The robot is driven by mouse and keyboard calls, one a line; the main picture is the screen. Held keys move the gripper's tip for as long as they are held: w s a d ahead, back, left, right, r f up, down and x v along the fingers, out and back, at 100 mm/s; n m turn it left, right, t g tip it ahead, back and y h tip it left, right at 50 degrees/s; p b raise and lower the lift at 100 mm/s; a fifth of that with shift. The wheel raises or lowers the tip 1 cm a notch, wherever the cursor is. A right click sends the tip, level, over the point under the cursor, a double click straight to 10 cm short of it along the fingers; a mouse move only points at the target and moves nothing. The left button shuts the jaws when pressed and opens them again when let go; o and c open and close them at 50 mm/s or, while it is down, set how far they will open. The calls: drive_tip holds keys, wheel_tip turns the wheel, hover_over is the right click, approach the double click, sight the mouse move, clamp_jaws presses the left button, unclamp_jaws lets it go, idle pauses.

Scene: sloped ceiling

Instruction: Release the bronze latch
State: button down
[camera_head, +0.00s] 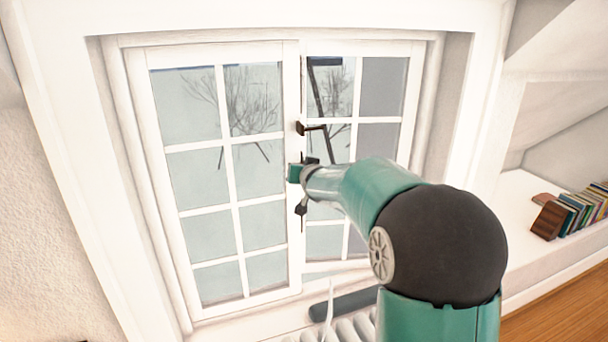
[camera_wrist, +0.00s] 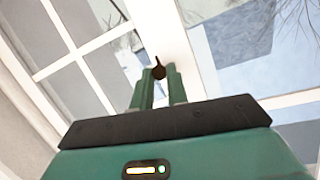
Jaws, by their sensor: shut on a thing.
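The bronze latch (camera_wrist: 159,71) shows in the wrist view as a small dark brown piece between my fingertips. My gripper (camera_wrist: 157,84) is shut on it, with its two green fingers close on either side. In the head view my gripper (camera_head: 299,172) is at the white middle post of the window (camera_head: 294,90), and the held part of the latch is hidden there. Dark bronze fittings show on the post above (camera_head: 303,128) and below (camera_head: 301,209) my gripper; I cannot tell how they join the held piece.
The window has two white paned sashes in a deep recess. A white ribbed radiator (camera_head: 345,331) stands below it. To the right, a row of books (camera_head: 575,212) sits on a white ledge under the sloped ceiling. Wooden floor shows at lower right.

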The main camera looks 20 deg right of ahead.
drive_tip(key=c, duration=1.4)
unclamp_jaws()
drive_tip(key=v, duration=1.4)
drive_tip(key=s+a+f+n+g, duration=0.1)
drive_tip(key=s+a+f+g, duration=0.2)
drive_tip(key=s, duration=0.7)
drive_tip(key=s+a+f+n+g+y, duration=0.1)
drive_tip(key=s+a+f+g, duration=0.2)
drive_tip(key=s, duration=0.7)
drive_tip(key=s+a+f+n+g+y, duration=0.1)
drive_tip(key=s+a, duration=0.4)
drive_tip(key=s, duration=0.5)
drive_tip(key=shift+s+a+f+n+g, duration=0.1)
drive_tip(key=shift+f+n+g, duration=0.15)
drive_tip(key=shift+f+g, duration=0.3)
drive_tip(key=shift+s+a+f+n+g, duration=0.15)
drive_tip(key=shift+f+n+g, duration=0.15)
drive_tip(key=shift+f, duration=0.4)
